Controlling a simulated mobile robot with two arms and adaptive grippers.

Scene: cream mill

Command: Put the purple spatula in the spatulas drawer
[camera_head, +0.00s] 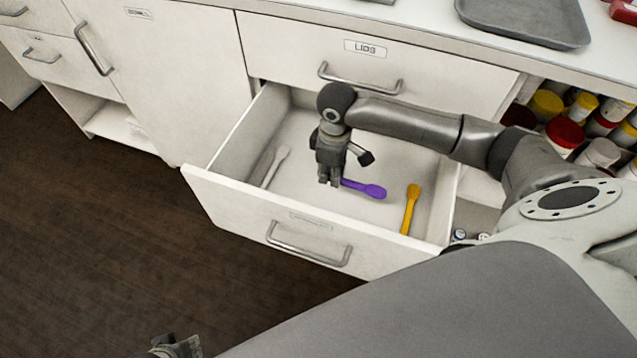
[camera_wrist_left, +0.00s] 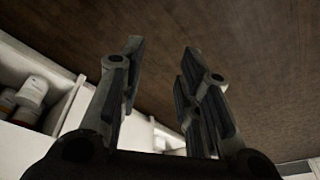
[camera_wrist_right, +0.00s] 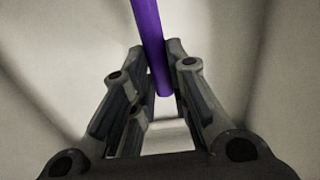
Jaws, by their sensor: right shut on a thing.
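The purple spatula (camera_head: 368,189) is in the open drawer (camera_head: 252,220), with its head pointing right in the head view. My right gripper (camera_head: 328,183) is inside the drawer's outline and shut on the spatula's handle. In the right wrist view the purple handle (camera_wrist_right: 152,45) runs between the fingertips (camera_wrist_right: 160,85). Whether the spatula touches the drawer floor cannot be told. My left gripper (camera_head: 176,347) shows only in part at the bottom edge of the head view. In the left wrist view its fingers (camera_wrist_left: 165,75) are apart and empty, over the dark floor.
A white spatula (camera_head: 275,166) lies at the drawer's left and a yellow spatula (camera_head: 410,209) at its right. A shut drawer labelled LIDS (camera_head: 364,47) is above. Jars (camera_head: 566,134) fill a shelf at right. A grey tray (camera_head: 525,20) lies on the counter.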

